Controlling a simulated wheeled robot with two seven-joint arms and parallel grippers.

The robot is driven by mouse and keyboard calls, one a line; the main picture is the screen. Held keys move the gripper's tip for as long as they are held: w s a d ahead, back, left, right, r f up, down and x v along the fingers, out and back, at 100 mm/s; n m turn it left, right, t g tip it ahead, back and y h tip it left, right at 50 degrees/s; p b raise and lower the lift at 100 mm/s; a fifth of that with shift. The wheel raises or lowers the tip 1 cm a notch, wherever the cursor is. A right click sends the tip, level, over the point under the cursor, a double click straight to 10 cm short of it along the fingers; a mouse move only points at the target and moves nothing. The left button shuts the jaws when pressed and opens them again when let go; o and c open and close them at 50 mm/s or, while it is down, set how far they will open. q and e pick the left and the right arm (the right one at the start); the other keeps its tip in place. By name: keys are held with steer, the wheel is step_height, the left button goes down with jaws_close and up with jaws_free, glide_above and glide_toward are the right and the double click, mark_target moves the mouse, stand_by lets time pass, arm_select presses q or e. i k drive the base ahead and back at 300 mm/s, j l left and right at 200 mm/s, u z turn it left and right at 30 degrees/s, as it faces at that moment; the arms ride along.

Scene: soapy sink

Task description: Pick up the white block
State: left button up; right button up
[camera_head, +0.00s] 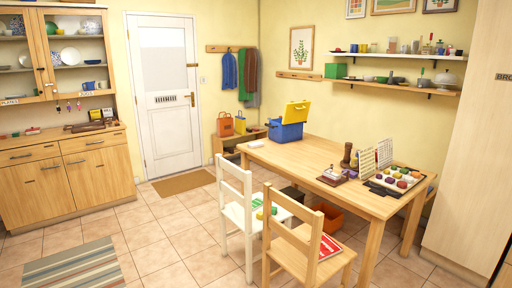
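A small white block (256,144) lies flat at the far left end of the wooden table (305,158), left of the blue toolbox. It is small in this view, so its details are hard to make out. Neither of my grippers shows in the head view.
A blue toolbox with a yellow lid (287,124) stands on the table near the block. A tray of colourful pieces (397,180) lies at the table's right end. A white chair (238,212) and a wooden chair (300,240) stand at its front. Tiled floor (150,240) is open at left.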

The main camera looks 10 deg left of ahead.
mark_target(257, 144)
steer(key=i+j+u, duration=0.3)
steer(key=i+j, duration=0.15)
steer(key=i+j+u, duration=0.35)
steer(key=i, duration=0.25)
steer(key=i+j+u, duration=0.3)
steer(key=i, duration=0.25)
steer(key=i+u, duration=0.35)
steer(key=i, duration=0.25)
steer(key=i+z, duration=0.5)
steer(key=i+j+z, duration=0.3)
steer(key=i+z, duration=0.15)
steer(key=i+j+z, duration=0.5)
steer(key=k+l, duration=0.1)
